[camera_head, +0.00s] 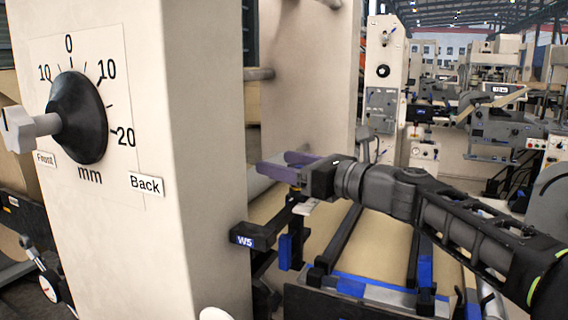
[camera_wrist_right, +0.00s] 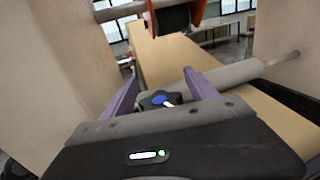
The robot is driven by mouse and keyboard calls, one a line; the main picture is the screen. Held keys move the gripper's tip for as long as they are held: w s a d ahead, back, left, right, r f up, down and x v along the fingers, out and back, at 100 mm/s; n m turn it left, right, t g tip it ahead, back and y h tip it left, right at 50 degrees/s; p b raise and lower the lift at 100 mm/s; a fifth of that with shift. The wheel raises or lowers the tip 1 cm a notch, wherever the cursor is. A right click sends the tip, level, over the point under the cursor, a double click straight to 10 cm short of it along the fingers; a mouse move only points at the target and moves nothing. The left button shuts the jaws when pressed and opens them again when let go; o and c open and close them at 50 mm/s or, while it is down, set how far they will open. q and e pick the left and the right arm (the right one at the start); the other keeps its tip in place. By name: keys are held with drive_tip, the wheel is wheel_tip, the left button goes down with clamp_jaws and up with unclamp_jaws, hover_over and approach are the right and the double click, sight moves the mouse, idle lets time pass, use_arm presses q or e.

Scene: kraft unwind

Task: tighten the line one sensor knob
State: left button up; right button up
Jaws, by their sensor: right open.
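My right gripper (camera_head: 274,165) reaches in from the right in the head view, with its purple fingers pointing left above the sensor bracket marked W5 (camera_head: 243,240). In the right wrist view my right gripper (camera_wrist_right: 161,80) is open, one purple finger on each side. A dark knob with a blue centre (camera_wrist_right: 158,99) shows between the fingers, close to the palm. I cannot tell whether either finger touches it. My left gripper is not in view.
A cream machine column (camera_head: 200,150) with a large black dial (camera_head: 78,117) stands at the left. A brown kraft web (camera_head: 340,245) runs behind the bracket, and it also shows in the right wrist view (camera_wrist_right: 165,58) with a grey roller (camera_wrist_right: 225,76). Dark rails with blue clamps (camera_head: 285,252) lie below my arm.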

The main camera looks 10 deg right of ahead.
drive_tip(key=c, duration=1.4)
